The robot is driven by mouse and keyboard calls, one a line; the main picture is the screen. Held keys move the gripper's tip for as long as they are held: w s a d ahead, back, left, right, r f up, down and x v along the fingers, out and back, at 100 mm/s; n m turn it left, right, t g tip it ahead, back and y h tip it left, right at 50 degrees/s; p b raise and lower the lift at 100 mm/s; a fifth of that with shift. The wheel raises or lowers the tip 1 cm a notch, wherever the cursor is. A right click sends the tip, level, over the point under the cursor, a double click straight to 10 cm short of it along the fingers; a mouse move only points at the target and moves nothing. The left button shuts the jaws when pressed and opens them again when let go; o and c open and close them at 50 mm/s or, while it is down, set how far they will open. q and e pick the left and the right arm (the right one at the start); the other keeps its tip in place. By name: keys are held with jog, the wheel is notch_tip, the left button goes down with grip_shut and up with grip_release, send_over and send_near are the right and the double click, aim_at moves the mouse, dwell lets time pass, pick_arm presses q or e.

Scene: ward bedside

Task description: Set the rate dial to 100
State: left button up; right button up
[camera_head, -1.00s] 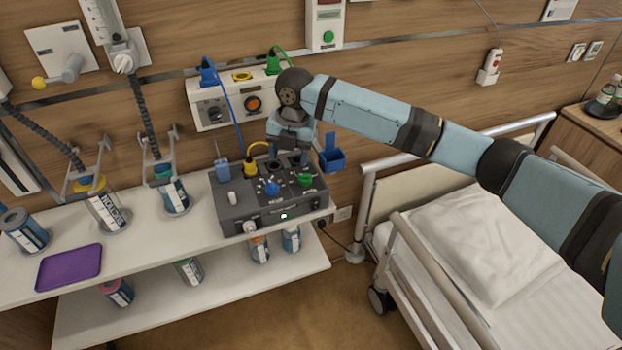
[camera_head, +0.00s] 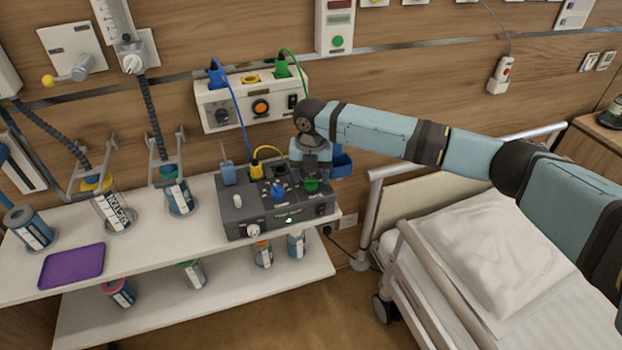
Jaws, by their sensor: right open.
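A dark grey device box (camera_head: 243,214) stands on the upper shelf, with a small green light on its front. Its top carries a blue dial (camera_head: 278,191), a green dial (camera_head: 311,186) and a white lever (camera_head: 238,201). A white knob (camera_head: 253,230) is on its front. The labels are too small to read, so I cannot tell which is the rate dial. My right gripper (camera_head: 311,177) points down, open, right at the green dial, its fingers over or around the dial's upper part. I cannot tell whether they touch it. My left gripper is out of view.
A blue bin (camera_head: 342,165) is partly hidden behind my gripper. A purple tray (camera_head: 72,266) and canisters are left; the bed (camera_head: 480,240) is right.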

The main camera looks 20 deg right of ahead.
jog(key=shift+f, duration=0.9)
jog(key=shift+c, duration=0.2)
